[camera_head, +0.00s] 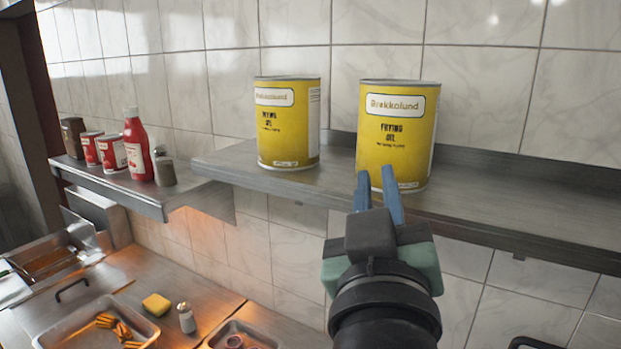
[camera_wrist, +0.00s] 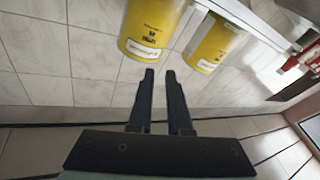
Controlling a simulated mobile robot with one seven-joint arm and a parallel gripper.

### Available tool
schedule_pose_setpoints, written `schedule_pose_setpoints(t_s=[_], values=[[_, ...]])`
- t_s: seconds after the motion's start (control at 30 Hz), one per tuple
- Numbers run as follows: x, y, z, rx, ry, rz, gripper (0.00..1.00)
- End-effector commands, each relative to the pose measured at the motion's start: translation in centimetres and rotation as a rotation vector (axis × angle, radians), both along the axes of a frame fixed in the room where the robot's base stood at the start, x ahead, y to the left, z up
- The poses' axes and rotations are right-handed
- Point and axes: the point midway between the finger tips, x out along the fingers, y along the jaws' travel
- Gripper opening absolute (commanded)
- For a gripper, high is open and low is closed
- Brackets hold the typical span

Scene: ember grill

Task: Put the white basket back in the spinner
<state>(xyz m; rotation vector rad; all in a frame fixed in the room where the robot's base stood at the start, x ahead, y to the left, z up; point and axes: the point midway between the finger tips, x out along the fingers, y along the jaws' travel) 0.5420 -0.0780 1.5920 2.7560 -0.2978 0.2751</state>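Neither a white basket nor a spinner can be seen in the head view or the wrist view. My gripper (camera_head: 375,178) is raised in front of the wall shelf, its blue fingers pointing up before the right yellow oil can. The fingers stand a little apart with nothing between them. In the wrist view my gripper (camera_wrist: 159,74) also shows a narrow empty gap, with the yellow cans beyond the fingertips.
Two yellow frying oil cans, the left (camera_head: 288,125) and the right (camera_head: 398,125), stand on the metal shelf (camera_head: 480,205). A red sauce bottle (camera_head: 137,147) stands on a lower shelf at left. Below are a metal tray (camera_head: 75,320), a yellow sponge (camera_head: 156,304) and a shaker (camera_head: 186,318).

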Motion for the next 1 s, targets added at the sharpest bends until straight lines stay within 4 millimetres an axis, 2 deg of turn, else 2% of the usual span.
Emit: schedule_pose_setpoints(t_s=[0.03, 0.1, 0.2, 0.33, 0.43, 0.73, 0.87, 1.0], values=[[-1.7, 2.0, 4.0, 0.047, -0.144, 0.057, 0.17], [-4.1, 4.1, 8.3, 0.111, -0.308, 0.138, 0.17], [-7.4, 6.2, 12.3, 0.181, -0.478, 0.235, 0.17], [-9.9, 7.4, 14.7, 0.229, -0.586, 0.309, 0.17], [-10.4, 7.6, 15.2, 0.239, -0.609, 0.324, 0.17], [-10.3, 7.5, 15.1, 0.238, -0.604, 0.321, 0.17], [-10.3, 7.5, 13.0, 0.239, -0.604, 0.323, 0.17], [-10.2, 7.6, 9.6, 0.240, -0.603, 0.327, 0.17]])
